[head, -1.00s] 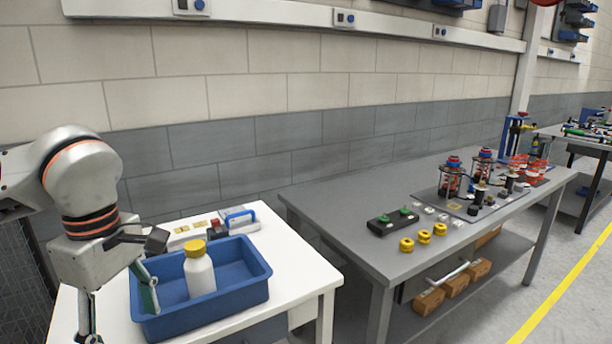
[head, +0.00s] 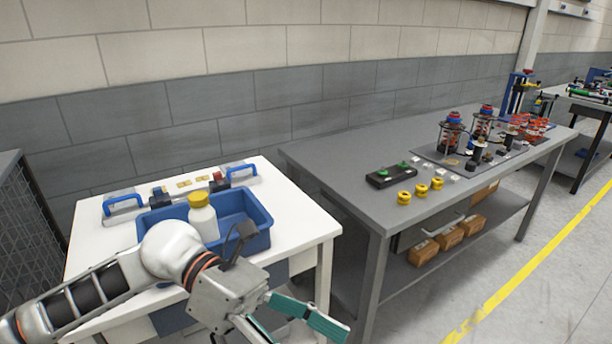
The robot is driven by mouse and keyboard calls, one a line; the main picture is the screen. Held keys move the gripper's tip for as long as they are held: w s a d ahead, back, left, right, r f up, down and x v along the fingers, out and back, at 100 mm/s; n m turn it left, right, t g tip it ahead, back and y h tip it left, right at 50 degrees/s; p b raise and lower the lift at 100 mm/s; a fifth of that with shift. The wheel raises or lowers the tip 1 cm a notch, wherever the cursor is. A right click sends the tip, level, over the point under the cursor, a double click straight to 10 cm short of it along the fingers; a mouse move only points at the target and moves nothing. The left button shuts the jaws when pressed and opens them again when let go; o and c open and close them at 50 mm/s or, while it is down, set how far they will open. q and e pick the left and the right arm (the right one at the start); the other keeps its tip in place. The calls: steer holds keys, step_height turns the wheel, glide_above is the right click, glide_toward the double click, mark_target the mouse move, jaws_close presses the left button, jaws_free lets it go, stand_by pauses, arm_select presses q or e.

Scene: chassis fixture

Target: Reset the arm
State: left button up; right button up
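My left arm comes in from the lower left, and its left gripper (head: 298,334) is low in the head view, in front of the white table (head: 318,228). Its two teal-padded fingers are spread apart with nothing visible between them, and their lower ends are partly cut off by the frame. A white bottle with a yellow cap (head: 204,218) stands upright in the blue bin (head: 262,240) on the white table, behind the arm and apart from the gripper. My arm hides the bin's front left part. My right gripper is not in view.
A grey workbench (head: 340,185) to the right holds a black box with green buttons (head: 391,175), yellow rings (head: 420,190) and fixture parts. Brown boxes (head: 447,238) sit on its lower shelf.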

arm_select(q)
steer(key=w+d+r+n+t+h, duration=0.2)
steer(key=w+r+n+t+h, duration=0.2)
steer(key=w+n+t+h, duration=0.65)
steer(key=w+a+f+n+t+y, duration=0.35)
steer(key=f+n+t, duration=0.25)
steer(key=n, duration=0.5)
steer(key=w+a+f+n+t+y, duration=0.3)
steer(key=a+f+n+t+y, duration=0.3)
steer(key=n, duration=0.6)
steer(key=s+a+f+n+y, duration=0.1)
steer(key=a+f+n+y, duration=0.25)
steer(key=f, duration=0.45)
steer(key=s+a+f+n+y, duration=0.1)
steer(key=a+f+n+y, duration=0.3)
steer(key=f, duration=0.3)
steer(key=s+a+f+n+g+y, duration=0.2)
steer(key=s+f, duration=0.4)
steer(key=f, duration=0.3)
steer(key=s+a+f+n+g+y, duration=0.2)
steer(key=s+a+f+n, duration=0.3)
steer(key=f, duration=0.4)
steer(key=shift+s+f+n+g+y, duration=0.4)
steer(key=shift+s+n, duration=0.2)
steer(key=shift+s, duration=0.35)
